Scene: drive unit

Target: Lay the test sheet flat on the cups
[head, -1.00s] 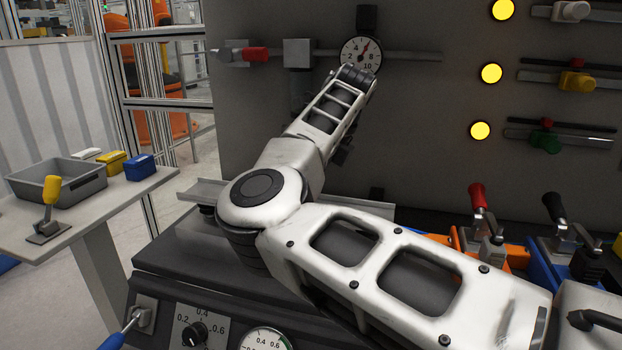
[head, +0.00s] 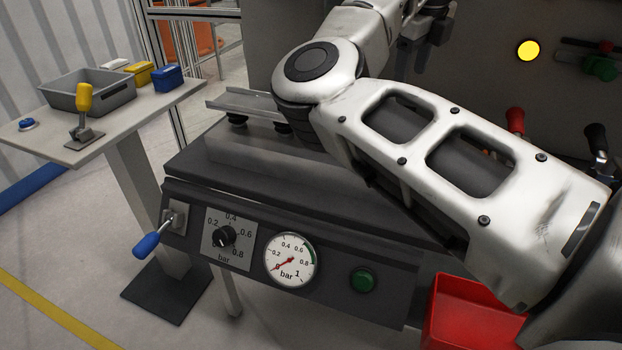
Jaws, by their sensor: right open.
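A grey metal sheet (head: 255,103) with a raised edge shows left of my right arm's elbow, above the dark machine bench. Black cups (head: 237,119) show under its front edge. My arm hides its right part, and I cannot tell whether it lies fully flat on them. My right gripper (head: 408,50) is open, small and dark at the top, beyond my forearm and right of the sheet's visible part. My arm partly hides it. My left gripper is not in view.
The bench front carries a blue-handled lever (head: 152,242), a black knob (head: 224,236), a pressure gauge (head: 290,259) and a green button (head: 363,281). A red bin (head: 470,322) stands lower right. A side table (head: 50,146) at left holds a grey tray (head: 88,96).

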